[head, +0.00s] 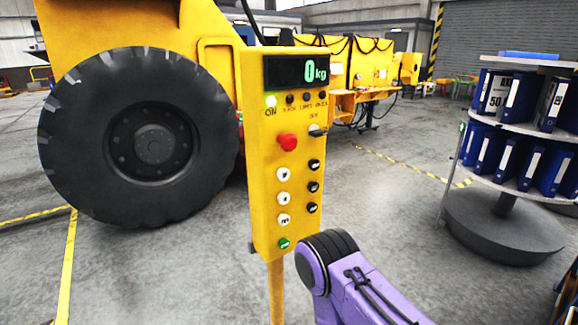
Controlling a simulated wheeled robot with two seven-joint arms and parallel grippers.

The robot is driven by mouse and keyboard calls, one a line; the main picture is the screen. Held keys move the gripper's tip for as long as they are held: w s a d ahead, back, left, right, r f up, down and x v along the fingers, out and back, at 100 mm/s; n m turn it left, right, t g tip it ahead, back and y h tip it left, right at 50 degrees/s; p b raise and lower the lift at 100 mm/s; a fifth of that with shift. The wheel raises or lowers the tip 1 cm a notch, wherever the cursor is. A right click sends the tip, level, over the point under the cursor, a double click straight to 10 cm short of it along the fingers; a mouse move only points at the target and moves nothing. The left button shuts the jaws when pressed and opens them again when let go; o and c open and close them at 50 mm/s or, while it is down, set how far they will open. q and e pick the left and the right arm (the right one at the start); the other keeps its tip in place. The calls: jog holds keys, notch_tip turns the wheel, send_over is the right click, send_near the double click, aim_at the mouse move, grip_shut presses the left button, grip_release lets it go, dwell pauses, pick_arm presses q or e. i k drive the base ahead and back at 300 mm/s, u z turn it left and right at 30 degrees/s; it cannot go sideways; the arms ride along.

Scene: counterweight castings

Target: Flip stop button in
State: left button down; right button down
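The red stop button (288,142) is a round mushroom-shaped knob on the left side of the front of a yellow control box (264,225). I cannot tell from here how far it is pressed in. The box stands upright on a yellow post, with a display (297,71) at its top reading 0 kg and a lit ON lamp (271,101). My purple arm comes in from the lower right, its black joint beside the box's lower right corner. Neither gripper shows in the head view.
A black selector switch (317,131) sits right of the red button. White, black and green buttons (284,243) are below it. A large vehicle tyre (140,140) stands behind at the left. A round shelf of blue binders (505,205) stands at the right, with open floor between.

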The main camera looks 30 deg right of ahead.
aim_at(288, 142)
jog(key=u, duration=1.5)
jog(key=k, duration=0.7)
jog(key=z, duration=1.4)
